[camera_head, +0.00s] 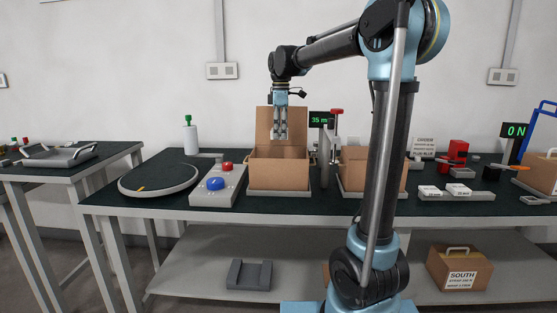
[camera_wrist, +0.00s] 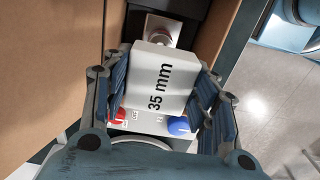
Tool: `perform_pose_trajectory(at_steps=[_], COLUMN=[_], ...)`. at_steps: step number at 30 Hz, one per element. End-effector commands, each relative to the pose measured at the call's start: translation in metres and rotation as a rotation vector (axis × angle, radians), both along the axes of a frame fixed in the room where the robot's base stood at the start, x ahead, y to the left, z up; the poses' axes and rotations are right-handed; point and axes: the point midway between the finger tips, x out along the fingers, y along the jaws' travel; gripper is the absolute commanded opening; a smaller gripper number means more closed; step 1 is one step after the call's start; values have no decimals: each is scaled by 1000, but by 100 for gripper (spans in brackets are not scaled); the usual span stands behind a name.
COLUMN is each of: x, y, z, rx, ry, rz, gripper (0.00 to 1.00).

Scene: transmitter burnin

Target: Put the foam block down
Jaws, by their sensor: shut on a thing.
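The foam block (camera_wrist: 160,82), white and printed "35 mm", sits between the blue-padded fingers of my gripper (camera_wrist: 160,98) in the wrist view. My gripper is shut on it. In the head view my gripper (camera_head: 281,133) points down over the open cardboard box (camera_head: 279,173), in front of its raised lid (camera_head: 277,118). The fingers are above the box's front edge. The block is too small to make out clearly in the head view, and its underside is hidden.
A panel with a red and a blue button (camera_head: 218,186) stands left of the box, beside a round turntable (camera_head: 158,179). A post with a display (camera_head: 319,119) stands close on the right. A second box (camera_head: 355,170) is partly behind my arm.

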Motion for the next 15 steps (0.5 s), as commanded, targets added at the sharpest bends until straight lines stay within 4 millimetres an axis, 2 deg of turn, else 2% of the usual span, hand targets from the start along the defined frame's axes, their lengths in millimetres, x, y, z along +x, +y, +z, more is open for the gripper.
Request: perform_pose_trajectory(at_steps=[6, 15], x=[0, 0], y=[-1, 0], z=[-35, -56], rx=[0, 0], ry=[0, 0], rz=[-1, -1], gripper=[43, 43])
